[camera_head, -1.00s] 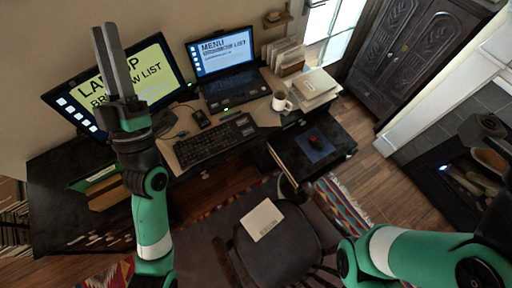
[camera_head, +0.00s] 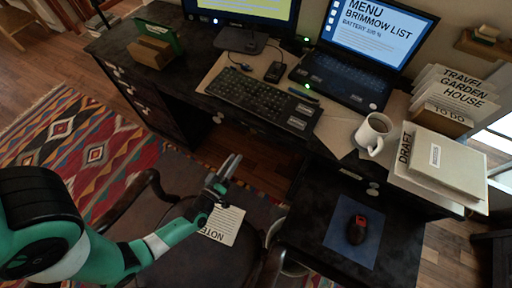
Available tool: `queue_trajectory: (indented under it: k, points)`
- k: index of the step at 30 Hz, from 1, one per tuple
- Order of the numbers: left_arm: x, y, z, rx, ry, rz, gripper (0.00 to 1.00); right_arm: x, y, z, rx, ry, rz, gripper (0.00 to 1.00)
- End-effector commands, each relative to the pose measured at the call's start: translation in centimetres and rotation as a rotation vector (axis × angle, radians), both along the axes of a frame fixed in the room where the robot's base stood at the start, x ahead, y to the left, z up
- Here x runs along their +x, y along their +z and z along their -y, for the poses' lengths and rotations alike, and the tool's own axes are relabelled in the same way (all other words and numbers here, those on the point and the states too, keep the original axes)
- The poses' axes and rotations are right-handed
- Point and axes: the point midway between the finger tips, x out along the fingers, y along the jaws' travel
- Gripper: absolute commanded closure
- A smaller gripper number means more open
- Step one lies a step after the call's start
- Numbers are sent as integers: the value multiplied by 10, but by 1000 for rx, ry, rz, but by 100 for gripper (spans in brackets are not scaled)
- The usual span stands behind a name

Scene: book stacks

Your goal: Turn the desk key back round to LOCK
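The desk (camera_head: 155,85) has small pale metal fittings on its front. One fitting (camera_head: 218,118) is below the keyboard, and others (camera_head: 372,188) are on the right-hand drawer side. They are too small for me to tell which is the key or how it is turned. My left gripper (camera_head: 233,166) is over the chair, in front of the desk's knee space. It is apart from the desk front, with its fingers pointing up and to the right in the picture. Its fingers are close together and hold nothing visible. My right gripper is out of view.
A dark chair (camera_head: 152,192) with a note (camera_head: 222,224) on its seat stands before the desk. A pull-out board at right bears a blue mat (camera_head: 352,232) and mouse (camera_head: 357,229). A keyboard (camera_head: 252,103), laptop (camera_head: 342,82), mug (camera_head: 372,134) and papers crowd the desktop.

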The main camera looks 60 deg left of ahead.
Motion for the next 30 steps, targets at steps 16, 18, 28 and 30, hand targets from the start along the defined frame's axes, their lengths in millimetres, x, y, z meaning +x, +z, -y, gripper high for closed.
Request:
queue_trajectory:
  k: [16, 18, 28, 30]
  points:
    - [38, -12, -31, 3, 11, 7, 60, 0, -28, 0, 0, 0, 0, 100]
    - [52, -12, -41, 3, 11, 7, 60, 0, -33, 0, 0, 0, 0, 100]
    - [93, -10, -69, 1, 9, 3, 60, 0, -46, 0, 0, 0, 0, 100]
    - [94, -10, -70, 1, 8, 1, 60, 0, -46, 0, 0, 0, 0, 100]
